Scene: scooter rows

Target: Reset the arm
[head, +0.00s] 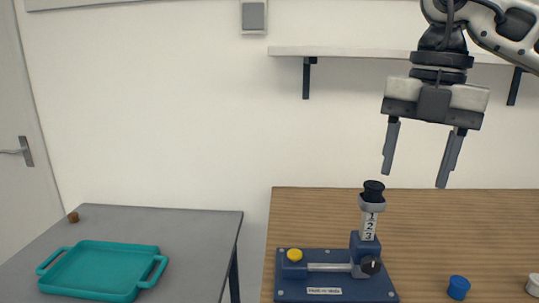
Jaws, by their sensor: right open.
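My right gripper (418,166) hangs at the upper right, fingers pointing down and spread apart, with nothing between them. It is in the air above the wooden table (480,230), up and to the right of a blue device (330,291). The device has a yellow button, a dark knob and an upright post marked 1, 2, 3 with a black cap (373,190) on top. The gripper does not touch it. My left gripper is not in view.
A wall shelf (360,51) with dark brackets is behind my right arm. A blue cap (458,287) and a white cap (533,285) are on the wooden table. A grey table (200,222) at left holds a teal tray (105,268) and a small brown object (73,217). A gap separates the tables.

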